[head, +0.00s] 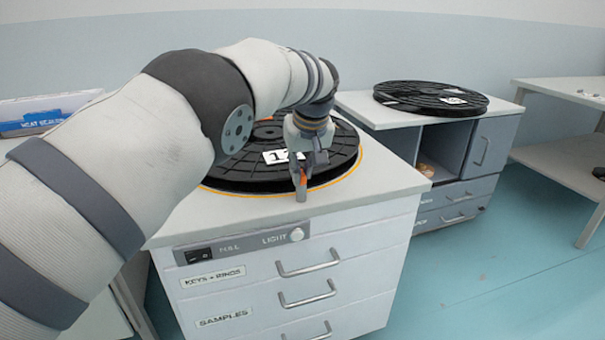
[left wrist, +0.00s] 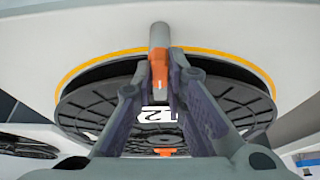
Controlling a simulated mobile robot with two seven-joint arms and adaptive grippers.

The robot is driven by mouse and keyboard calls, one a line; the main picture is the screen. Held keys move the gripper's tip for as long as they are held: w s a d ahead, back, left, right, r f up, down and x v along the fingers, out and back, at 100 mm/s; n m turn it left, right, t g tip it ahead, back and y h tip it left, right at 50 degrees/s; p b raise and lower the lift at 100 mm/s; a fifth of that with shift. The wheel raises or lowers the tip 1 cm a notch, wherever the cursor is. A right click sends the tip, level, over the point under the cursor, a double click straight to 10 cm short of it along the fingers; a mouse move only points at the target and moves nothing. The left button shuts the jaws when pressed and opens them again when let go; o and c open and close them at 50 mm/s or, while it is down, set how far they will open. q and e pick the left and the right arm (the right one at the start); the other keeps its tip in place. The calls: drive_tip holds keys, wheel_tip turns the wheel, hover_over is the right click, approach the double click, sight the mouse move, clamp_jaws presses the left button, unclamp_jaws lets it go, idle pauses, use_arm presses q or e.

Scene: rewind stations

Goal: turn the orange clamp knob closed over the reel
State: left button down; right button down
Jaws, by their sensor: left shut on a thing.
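The black reel (head: 240,172) numbered 12 lies flat on the counter inside a yellow-orange ring. The orange clamp knob (head: 298,177) is at the reel's front edge, by a short grey post. In the left wrist view the knob (left wrist: 180,62) shows beside the grey post (left wrist: 159,42), over the reel's rim (left wrist: 90,110). My left gripper (head: 311,164) reaches down from above and is shut on the knob. Its fingers (left wrist: 158,80) partly hide the reel and its label. My right gripper is not in view.
The white counter (head: 385,180) tops a drawer cabinet with handles and a light switch panel (head: 240,247). A second black reel (head: 430,98) lies on another cabinet behind right. Open floor (head: 500,270) lies at right.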

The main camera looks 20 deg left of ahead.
use_arm(q)
drive_tip(key=shift+n, duration=0.3)
idle(0.4)
drive_tip(key=c, duration=1.6)
unclamp_jaws()
drive_tip(key=v, duration=1.2)
drive_tip(key=shift+f, duration=0.15)
